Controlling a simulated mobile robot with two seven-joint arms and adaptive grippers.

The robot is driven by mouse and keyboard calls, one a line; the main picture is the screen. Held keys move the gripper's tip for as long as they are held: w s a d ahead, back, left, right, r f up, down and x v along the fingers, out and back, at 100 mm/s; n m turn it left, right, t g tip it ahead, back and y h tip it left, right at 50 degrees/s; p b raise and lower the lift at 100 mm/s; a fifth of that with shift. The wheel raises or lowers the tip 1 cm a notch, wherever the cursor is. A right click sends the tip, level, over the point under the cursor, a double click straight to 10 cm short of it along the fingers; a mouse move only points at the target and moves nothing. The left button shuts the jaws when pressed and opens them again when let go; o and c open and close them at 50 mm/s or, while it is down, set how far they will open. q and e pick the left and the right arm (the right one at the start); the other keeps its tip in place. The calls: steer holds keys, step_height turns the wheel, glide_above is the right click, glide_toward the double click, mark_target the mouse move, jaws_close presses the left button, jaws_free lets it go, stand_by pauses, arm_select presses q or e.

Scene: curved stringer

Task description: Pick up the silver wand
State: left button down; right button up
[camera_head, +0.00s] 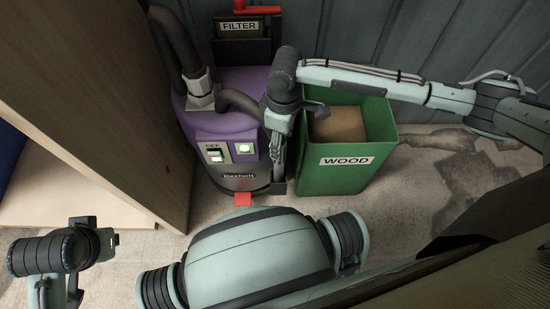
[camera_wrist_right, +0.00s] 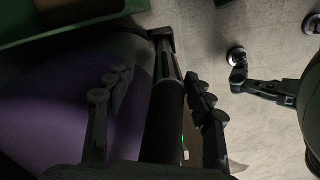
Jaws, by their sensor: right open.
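In the right wrist view a dark tube (camera_wrist_right: 168,98), which looks like the wand, runs down between the two fingers of my right gripper (camera_wrist_right: 158,108). The fingers stand apart, one on each side of it, with a gap on the left. In the head view my right gripper (camera_head: 278,155) points down in front of the purple vacuum (camera_head: 234,82), beside the green bin. The wand there is mostly hidden by or blends with the gripper; its silver colour does not show clearly.
The green bin (camera_head: 347,180) labelled WOOD stands right of the vacuum, close to my right gripper. A black hose (camera_head: 238,100) loops from the vacuum. A wooden panel (camera_head: 120,90) stands at left. Floor (camera_head: 425,185) is clear at right.

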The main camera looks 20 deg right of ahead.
glide_above(278, 167)
steer(key=w, duration=0.1)
steer(key=f, duration=0.2)
steer(key=d+f+b, duration=0.1)
steer(key=f, duration=0.1)
steer(key=shift+w+f, duration=0.1)
steer(key=shift+w, duration=0.1)
steer(key=f, duration=0.3)
steer(key=shift+a+f, duration=0.1)
steer(key=shift+a, duration=0.1)
arm_select(q)
steer(key=w+d+r+t, duration=0.1)
steer(key=w+d+t, duration=0.1)
steer(key=w+d+r+t+h, duration=0.1)
steer(key=w, duration=0.1)
steer(key=shift+d+r+m, duration=0.25)
steer(key=shift+r+m, duration=0.05)
arm_select(e)
jaws_close()
